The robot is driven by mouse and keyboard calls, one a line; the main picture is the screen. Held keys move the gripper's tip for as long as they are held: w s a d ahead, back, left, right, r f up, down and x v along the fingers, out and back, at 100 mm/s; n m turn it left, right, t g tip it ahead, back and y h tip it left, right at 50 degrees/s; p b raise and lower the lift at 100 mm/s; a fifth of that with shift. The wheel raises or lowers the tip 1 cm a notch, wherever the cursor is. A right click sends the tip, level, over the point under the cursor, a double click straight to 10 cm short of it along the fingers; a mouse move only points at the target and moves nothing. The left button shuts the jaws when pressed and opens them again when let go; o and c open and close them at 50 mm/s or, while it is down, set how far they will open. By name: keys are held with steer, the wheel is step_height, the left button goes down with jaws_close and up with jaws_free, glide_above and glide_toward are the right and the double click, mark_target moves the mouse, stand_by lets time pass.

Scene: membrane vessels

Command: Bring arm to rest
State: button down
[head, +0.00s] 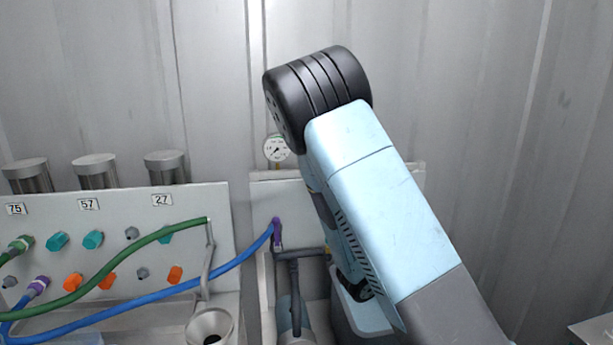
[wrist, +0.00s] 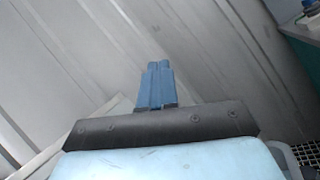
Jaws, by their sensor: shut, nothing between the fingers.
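My gripper (wrist: 158,66) shows in the wrist view as two blue fingers side by side, shut with nothing between them. Pale corrugated wall fills most of the view behind it. In the head view my light blue arm rises from the lower right to a black joint, and I cannot make out the gripper's fingers there.
At left in the head view stands a panel (head: 70,207) with numbered labels and coloured ports. A green hose (head: 135,249) and a blue hose (head: 165,292) cross in front. A round gauge (head: 276,149) and a grey funnel (head: 209,325) are near my arm.

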steer(key=s+d+m+g+y, duration=0.3)
steer(key=s+m+g+y, duration=0.25)
steer(key=s, duration=0.25)
steer(key=s+d+m+g+y, duration=0.4)
steer(key=s+m+g+y, duration=0.1)
steer(key=s+m+g, duration=0.15)
steer(key=s+a+r+m+t+y, duration=0.3)
steer(key=s+a+r+t+y, duration=0.5)
steer(key=a+r+y, duration=0.2)
step_height(320, 180, up, 2)
steer(key=a, duration=0.2)
steer(key=shift+s+a+r+m+t, duration=0.15)
steer(key=shift+a+r+m+t, duration=0.15)
steer(key=shift+a+m, duration=0.1)
